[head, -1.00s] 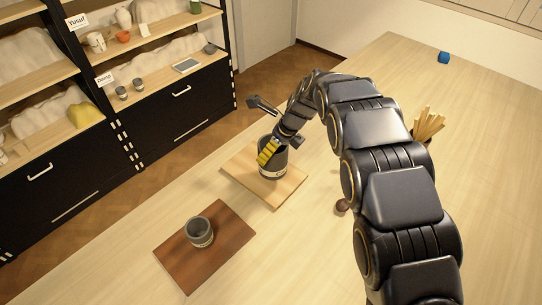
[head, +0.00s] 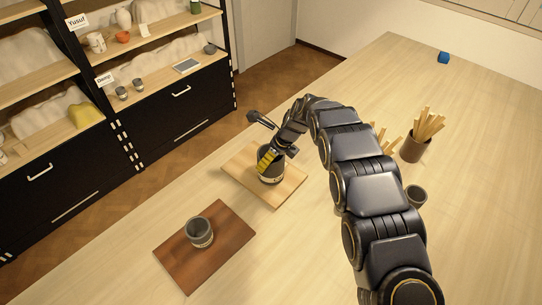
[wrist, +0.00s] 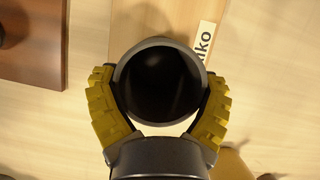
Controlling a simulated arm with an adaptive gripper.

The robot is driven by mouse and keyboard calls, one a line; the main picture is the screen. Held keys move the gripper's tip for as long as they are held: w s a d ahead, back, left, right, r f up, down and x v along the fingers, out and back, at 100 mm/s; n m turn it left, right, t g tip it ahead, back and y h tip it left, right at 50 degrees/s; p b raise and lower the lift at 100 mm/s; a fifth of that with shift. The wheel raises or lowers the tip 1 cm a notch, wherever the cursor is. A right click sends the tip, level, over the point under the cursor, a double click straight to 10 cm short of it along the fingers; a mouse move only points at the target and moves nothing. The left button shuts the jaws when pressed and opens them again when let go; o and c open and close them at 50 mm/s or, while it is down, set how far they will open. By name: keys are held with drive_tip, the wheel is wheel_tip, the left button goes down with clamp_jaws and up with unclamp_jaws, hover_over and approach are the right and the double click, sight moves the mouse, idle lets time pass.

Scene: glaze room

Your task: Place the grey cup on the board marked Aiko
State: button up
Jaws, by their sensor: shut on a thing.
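My gripper (head: 267,158) is shut on a dark grey cup (head: 272,178), with its yellow-padded fingers on either side of the cup's wall. The cup is upright over the light wooden board (head: 290,187); I cannot tell whether its base touches the board. In the wrist view the cup (wrist: 160,84) is seen from above, its inside dark, between the two fingers (wrist: 159,95). A white label ending in "iko" (wrist: 203,45) lies on the light board beside the cup, its first part hidden.
A dark brown board (head: 228,238) with another grey cup (head: 200,232) is nearer. Right of my arm are a small cup (head: 416,195) and holders with wooden sticks (head: 413,148). Shelves (head: 150,75) stand left, beyond the table.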

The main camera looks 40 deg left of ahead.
drive_tip(key=o, duration=1)
drive_tip(key=v, duration=1.2)
drive_tip(key=shift+r, duration=0.15)
drive_tip(key=s+d+r+n+h, duration=0.15)
drive_tip(key=d+r+n, duration=0.3)
drive_tip(key=d, duration=0.95)
drive_tip(key=s+d+r+n+h, duration=0.1)
drive_tip(key=s+d+r+n, duration=0.35)
drive_tip(key=d, duration=0.85)
drive_tip(key=s+d+n, duration=0.2)
drive_tip(key=s+d, duration=0.3)
drive_tip(key=s, duration=0.1)
drive_tip(key=s+d+r+n+h, duration=0.1)
drive_tip(key=s+d+n, duration=0.2)
drive_tip(key=s+d, duration=0.2)
drive_tip(key=s+d+n+g+h, duration=0.1)
drive_tip(key=s+d+n, duration=0.1)
drive_tip(key=s+d, duration=0.3)
drive_tip(key=shift+s+d+r+n, duration=0.1)
drive_tip(key=shift+s+d+n, duration=0.05)
drive_tip(key=shift+s, duration=0.7)
drive_tip(key=shift+s+d+r+n, duration=0.1)
drive_tip(key=shift+s+d+n, duration=0.05)
drive_tip(key=shift+s, duration=0.7)
